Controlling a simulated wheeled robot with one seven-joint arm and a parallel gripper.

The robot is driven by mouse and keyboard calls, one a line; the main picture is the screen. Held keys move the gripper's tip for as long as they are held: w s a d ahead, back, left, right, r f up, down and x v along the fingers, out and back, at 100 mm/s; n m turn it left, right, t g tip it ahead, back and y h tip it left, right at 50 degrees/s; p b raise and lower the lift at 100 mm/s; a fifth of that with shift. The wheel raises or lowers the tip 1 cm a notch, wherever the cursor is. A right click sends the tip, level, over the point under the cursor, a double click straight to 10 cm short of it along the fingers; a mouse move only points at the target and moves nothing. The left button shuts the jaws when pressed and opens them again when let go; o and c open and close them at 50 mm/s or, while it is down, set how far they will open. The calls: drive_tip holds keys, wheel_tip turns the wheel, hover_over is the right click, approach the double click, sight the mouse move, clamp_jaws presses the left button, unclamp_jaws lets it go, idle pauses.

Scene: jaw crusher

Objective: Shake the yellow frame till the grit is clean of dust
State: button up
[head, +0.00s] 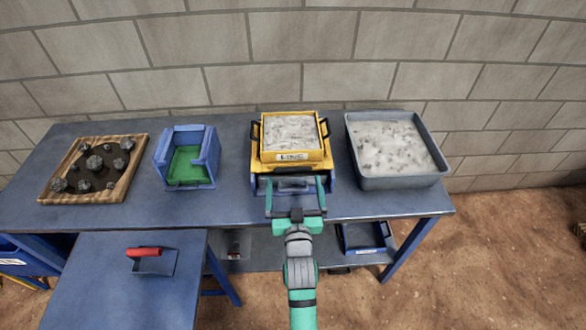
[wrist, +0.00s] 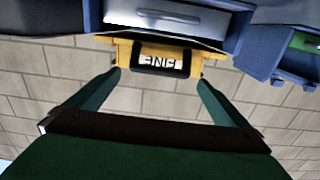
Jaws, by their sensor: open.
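The yellow frame (head: 291,166) holds pale grey grit (head: 290,134) and sits on a blue stand on the bench. It has black handles on its sides and a white label on its front. In the wrist view the yellow frame (wrist: 124,50) shows with a black handle (wrist: 160,72) around the label. My gripper (head: 295,183) is open in front of the frame's near side. In the wrist view my gripper (wrist: 158,82) has one finger on each side of that handle, apart from it. How much dust is on the grit cannot be told.
A grey tray of pale material (head: 400,182) stands to the right. A blue bin with a green floor (head: 186,184) and a wooden tray of dark rocks (head: 131,170) stand left. A red-handled scoop (head: 153,262) lies on a lower blue table (head: 110,300).

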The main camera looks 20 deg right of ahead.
sight(293, 168)
drive_tip(key=x, duration=0.6)
drive_tip(key=shift+w+d, duration=0.1)
drive_tip(key=shift+w, duration=0.15)
drive_tip(key=shift+s, duration=0.1)
